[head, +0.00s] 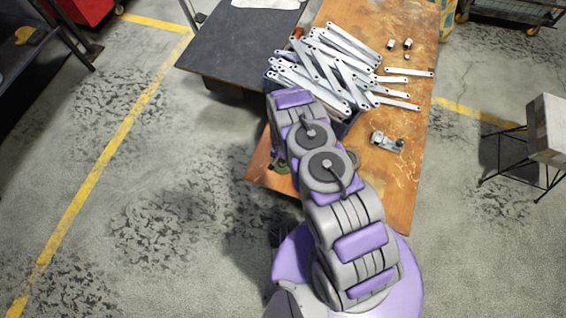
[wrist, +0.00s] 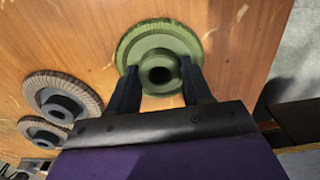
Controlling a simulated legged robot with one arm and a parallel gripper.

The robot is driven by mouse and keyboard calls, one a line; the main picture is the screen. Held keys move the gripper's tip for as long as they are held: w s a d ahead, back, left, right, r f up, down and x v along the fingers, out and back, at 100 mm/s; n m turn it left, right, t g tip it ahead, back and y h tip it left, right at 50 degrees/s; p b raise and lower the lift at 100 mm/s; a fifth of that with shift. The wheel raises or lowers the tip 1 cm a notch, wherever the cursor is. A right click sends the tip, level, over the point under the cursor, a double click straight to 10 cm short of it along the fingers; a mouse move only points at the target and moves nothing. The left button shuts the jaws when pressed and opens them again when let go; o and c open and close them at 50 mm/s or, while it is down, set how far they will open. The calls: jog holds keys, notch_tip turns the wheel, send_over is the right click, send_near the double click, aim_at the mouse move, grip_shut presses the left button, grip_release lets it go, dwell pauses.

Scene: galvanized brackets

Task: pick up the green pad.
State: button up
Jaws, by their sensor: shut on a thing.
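The green pad (wrist: 158,35) is a round ridged disc with a hub that has a dark hole in its middle. It shows in the wrist view at the top centre, over the wooden table. My gripper (wrist: 160,70) has its two dark fingers on either side of the hub and is shut on it. I cannot tell whether the pad touches the table or is slightly above it. In the head view my arm hides the gripper and most of what is around it.
Two grey pads, one larger (wrist: 45,83) and one smaller (wrist: 36,122), lie left of the green pad on the wooden table (head: 400,190). A bin of metal brackets (head: 330,65) stands farther back. A metal fitting (head: 388,142) lies to the right. A dark table (head: 235,45) adjoins at left.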

jog(key=shift+r, duration=0.1)
jog(key=shift+r+p, duration=0.3)
jog(key=shift+r, duration=0.25)
notch_tip(320, 180, up, 3)
jog(key=shift+p, duration=0.6)
jog(key=s, duration=0.2)
jog(key=s+d, duration=0.1)
jog(key=s, duration=0.1)
jog(key=s+d+p, duration=0.1)
jog(key=s, duration=0.2)
jog(key=shift+d, duration=0.1)
jog(key=s+d+p, duration=0.2)
jog(key=s+p, duration=0.1)
jog(key=s, duration=0.5)
jog(key=shift+s+d+r+p, duration=0.15)
jog(key=shift+r+p, duration=0.25)
